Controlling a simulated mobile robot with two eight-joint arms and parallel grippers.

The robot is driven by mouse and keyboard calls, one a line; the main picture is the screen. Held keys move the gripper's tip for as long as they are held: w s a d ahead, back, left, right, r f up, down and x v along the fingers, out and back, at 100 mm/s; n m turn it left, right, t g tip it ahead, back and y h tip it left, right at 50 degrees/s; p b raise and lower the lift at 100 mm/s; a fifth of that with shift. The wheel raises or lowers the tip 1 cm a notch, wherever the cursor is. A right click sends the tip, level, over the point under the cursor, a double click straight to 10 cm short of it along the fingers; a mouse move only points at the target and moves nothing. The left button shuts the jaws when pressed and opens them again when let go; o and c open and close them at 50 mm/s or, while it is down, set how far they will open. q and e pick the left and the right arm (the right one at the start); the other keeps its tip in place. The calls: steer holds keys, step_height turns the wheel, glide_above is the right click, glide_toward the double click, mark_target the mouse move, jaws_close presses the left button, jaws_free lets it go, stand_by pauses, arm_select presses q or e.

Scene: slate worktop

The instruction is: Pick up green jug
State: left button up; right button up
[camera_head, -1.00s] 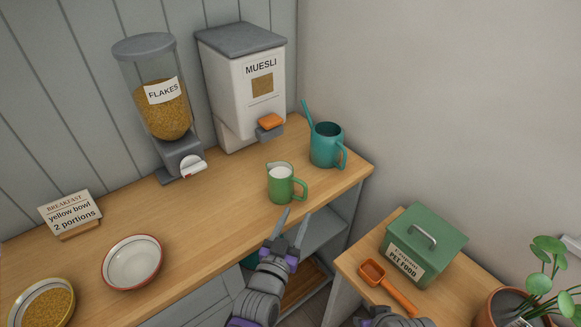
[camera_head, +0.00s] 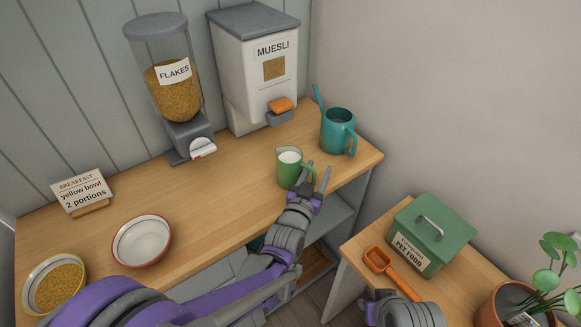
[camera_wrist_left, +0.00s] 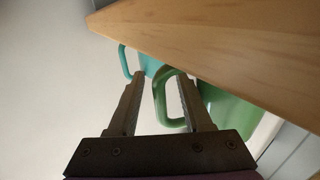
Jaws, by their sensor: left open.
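The green jug (camera_head: 288,168), with white contents, stands upright near the front edge of the wooden counter. Its handle faces right, toward my left gripper. My left gripper (camera_head: 319,171) is open at the handle side of the jug, at the counter's front edge. In the left wrist view the outer part of the green jug's handle (camera_wrist_left: 159,100) appears between the open fingers of the left gripper (camera_wrist_left: 160,78), and the jug body (camera_wrist_left: 238,112) is to the right. I cannot tell whether a finger touches the handle. Part of my right arm shows at the bottom, without its fingers.
A teal watering can (camera_head: 338,132) stands close behind and right of the jug. The muesli dispenser (camera_head: 257,85) and flakes dispenser (camera_head: 174,100) stand at the wall. A red-rimmed bowl (camera_head: 141,241) is left. A pet food box (camera_head: 432,232) and orange scoop (camera_head: 392,272) are lower right.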

arm_select(q)
steer(key=shift+w, duration=0.15)
jaws_close()
stand_by(1.4)
